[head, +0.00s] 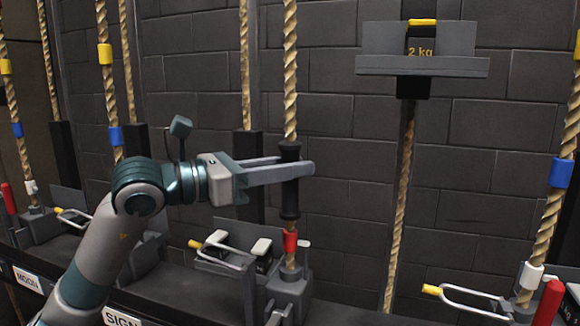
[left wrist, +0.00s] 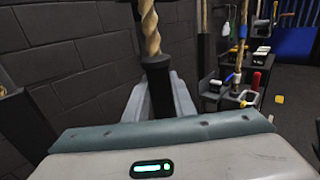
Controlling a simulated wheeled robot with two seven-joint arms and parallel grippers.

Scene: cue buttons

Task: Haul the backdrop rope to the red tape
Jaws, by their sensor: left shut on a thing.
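The middle rope (head: 290,70) hangs upright and carries a black sleeve grip (head: 290,205). My left gripper (head: 300,169) comes from the left and is shut on the sleeve's upper part. In the left wrist view the sleeve (left wrist: 162,95) stands between the fingers, with the rope (left wrist: 149,25) above it. The red tape (head: 290,241) is on the same rope, a little below the sleeve and just above the grey rope lock (head: 288,288). I cannot read a backdrop label for this rope. My right gripper is not in view.
A grey carriage (head: 420,66) marked 2 kg hangs at upper right on another rope (head: 402,180). Yellow-tipped levers (head: 215,250) and (head: 465,292) stick out along the rail. Other ropes have yellow and blue tape (head: 562,172). MOON (head: 27,279) and SIGN (head: 122,318) labels are at lower left.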

